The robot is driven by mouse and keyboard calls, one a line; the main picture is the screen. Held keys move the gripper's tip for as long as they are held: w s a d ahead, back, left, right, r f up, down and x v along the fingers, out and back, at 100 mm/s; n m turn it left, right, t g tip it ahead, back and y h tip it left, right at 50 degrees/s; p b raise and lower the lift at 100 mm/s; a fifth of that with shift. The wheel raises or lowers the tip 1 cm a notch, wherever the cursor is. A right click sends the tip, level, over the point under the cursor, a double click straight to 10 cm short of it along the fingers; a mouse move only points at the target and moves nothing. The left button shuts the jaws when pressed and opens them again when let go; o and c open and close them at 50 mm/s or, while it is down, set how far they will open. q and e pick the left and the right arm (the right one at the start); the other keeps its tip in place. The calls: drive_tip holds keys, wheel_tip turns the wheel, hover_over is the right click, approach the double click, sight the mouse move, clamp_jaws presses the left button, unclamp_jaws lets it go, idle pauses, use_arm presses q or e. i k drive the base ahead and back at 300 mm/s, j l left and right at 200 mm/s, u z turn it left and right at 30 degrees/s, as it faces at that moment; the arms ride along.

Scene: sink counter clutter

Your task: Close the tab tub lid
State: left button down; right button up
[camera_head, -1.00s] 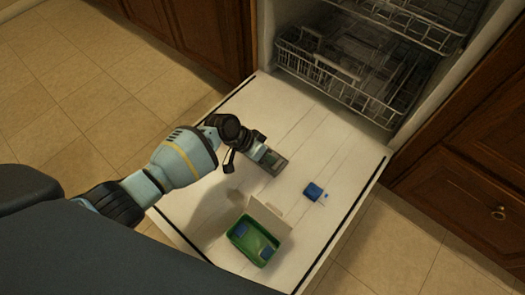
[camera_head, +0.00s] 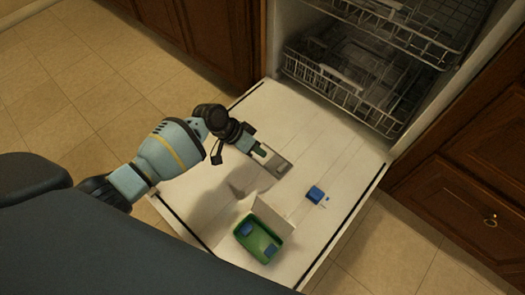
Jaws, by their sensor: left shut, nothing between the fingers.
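A small green tub (camera_head: 262,241) sits on the open dishwasher door near its front edge. It holds blue tabs (camera_head: 270,249). Its pale lid (camera_head: 273,216) stands up, open, along the tub's far side. My left gripper (camera_head: 284,166) is shut and empty over the door, beyond the tub and above the lid in the picture, apart from both. Its shadow falls on the door to the left of the lid. My right gripper is not in view.
A blue tab (camera_head: 315,194) and a tiny blue piece lie on the white door (camera_head: 310,150), right of the lid. Dishwasher racks (camera_head: 350,85) stand at the back. Wooden cabinets (camera_head: 470,160) flank the opening. The door's far middle is clear.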

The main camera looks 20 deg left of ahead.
sight(272, 215)
drive_tip(key=k, duration=1)
